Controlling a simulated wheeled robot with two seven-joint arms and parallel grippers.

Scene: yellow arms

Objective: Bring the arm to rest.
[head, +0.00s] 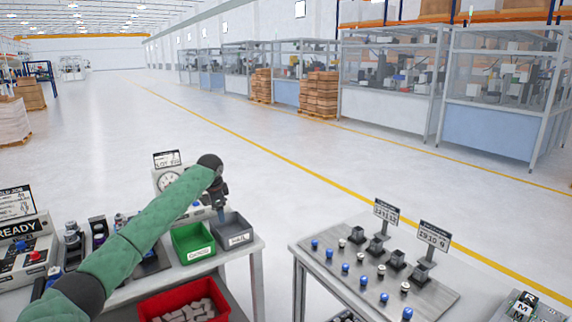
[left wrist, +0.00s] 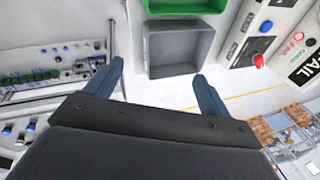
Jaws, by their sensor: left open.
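My left arm in a green sleeve reaches in from the lower left of the head view. Its gripper (head: 221,213) points down at the grey bin (head: 233,236) on the left table. In the left wrist view the two fingers of the gripper (left wrist: 158,71) are spread apart with nothing between them. The grey bin (left wrist: 205,45) lies beyond the fingertips there and its visible inside looks empty. The green bin (head: 194,243) stands left of the grey one, and its edge shows in the left wrist view (left wrist: 185,6). My right gripper is in neither view.
A dial gauge (head: 168,180) stands behind the bins. A red bin (head: 185,301) with pale pieces sits lower, below the table top. A control box (head: 28,257) is at far left. A second table at right carries a plate (head: 330,262) of pegs and sockets. A floor gap separates the tables.

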